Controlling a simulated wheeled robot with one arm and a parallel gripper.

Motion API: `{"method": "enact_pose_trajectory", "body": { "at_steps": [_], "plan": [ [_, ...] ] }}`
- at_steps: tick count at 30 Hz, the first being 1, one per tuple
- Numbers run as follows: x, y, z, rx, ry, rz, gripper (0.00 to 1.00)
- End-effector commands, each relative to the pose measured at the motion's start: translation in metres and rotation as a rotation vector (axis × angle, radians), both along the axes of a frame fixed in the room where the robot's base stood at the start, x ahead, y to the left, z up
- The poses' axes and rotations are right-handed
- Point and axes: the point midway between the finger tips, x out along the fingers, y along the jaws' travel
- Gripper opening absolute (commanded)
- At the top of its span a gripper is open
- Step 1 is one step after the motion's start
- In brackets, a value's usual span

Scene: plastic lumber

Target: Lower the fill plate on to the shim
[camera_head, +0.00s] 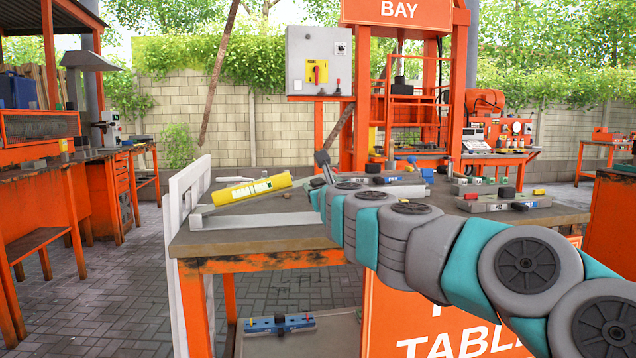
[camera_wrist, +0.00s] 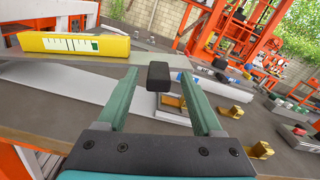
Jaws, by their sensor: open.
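My gripper (camera_wrist: 158,78) is open, and its two green fingers stand apart on either side of a black knob (camera_wrist: 159,74) in the wrist view. The knob tops a short stem over a grey plate (camera_wrist: 172,112), which may be the fill plate. I cannot tell whether the fingers touch the knob. In the head view my gripper (camera_head: 322,163) is over the worktable (camera_head: 240,237), and my arm hides much of what lies behind it. I cannot make out the shim for certain.
A grey plate with knobs (camera_head: 503,203) lies at the right. Brass blocks (camera_wrist: 231,112) lie right of my gripper. An orange press frame (camera_head: 420,105) stands behind.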

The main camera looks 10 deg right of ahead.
Motion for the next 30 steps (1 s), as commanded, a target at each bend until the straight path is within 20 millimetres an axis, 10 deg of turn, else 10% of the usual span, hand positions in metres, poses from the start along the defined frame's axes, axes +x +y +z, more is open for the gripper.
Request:
{"method": "enact_pose_trajectory", "body": {
  "at_steps": [18,30],
  "plan": [
    [0.032,0.001,0.000,-0.001,0.000,0.003,0.68],
    [0.031,0.001,0.000,-0.002,0.001,0.003,0.23]
  ]
}}
